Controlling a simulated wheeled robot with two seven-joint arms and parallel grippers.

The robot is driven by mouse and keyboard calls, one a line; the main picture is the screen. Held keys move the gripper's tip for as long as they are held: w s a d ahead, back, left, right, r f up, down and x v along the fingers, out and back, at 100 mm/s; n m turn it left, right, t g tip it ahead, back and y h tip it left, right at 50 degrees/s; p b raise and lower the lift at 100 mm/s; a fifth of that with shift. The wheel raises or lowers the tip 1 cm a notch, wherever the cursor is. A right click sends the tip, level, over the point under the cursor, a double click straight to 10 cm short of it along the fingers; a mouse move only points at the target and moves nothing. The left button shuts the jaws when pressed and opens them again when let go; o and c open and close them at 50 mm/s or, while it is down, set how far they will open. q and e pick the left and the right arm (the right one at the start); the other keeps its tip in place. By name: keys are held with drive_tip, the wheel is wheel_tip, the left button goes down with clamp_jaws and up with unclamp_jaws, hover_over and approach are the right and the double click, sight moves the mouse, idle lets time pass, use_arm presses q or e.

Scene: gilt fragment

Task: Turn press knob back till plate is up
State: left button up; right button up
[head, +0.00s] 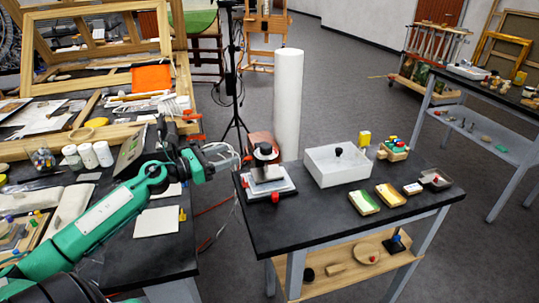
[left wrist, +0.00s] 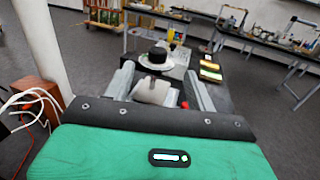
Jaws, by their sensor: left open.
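The press (head: 268,173) stands on the near left part of the black table, with a pale base and red feet. Its round black knob (head: 265,152) sits on top. In the left wrist view the knob (left wrist: 156,58) shows dark with a pale rim, ahead of and between my fingers. My left gripper (head: 228,158) is just left of the press in the head view, open and apart from the knob. In the left wrist view its two grey fingers (left wrist: 163,85) stand wide apart. The plate's height is hard to tell. My right gripper is not in view.
A tall white cylinder (head: 287,105) stands behind.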

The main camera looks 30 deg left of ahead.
sight(261, 150)
use_arm(q)
drive_tip(key=x, duration=0.4)
drive_tip(key=f+p+x, duration=0.1)
drive_tip(key=x, duration=0.4)
drive_tip(key=f+p+x, duration=0.1)
drive_tip(key=x, duration=0.3)
drive_tip(key=shift+w+d+f, duration=0.15)
drive_tip(key=shift+w, duration=0.25)
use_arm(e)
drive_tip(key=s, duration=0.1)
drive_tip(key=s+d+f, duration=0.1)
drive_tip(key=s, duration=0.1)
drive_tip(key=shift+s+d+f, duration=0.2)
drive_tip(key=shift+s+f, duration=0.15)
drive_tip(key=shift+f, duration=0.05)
use_arm(q)
drive_tip(key=c, duration=1)
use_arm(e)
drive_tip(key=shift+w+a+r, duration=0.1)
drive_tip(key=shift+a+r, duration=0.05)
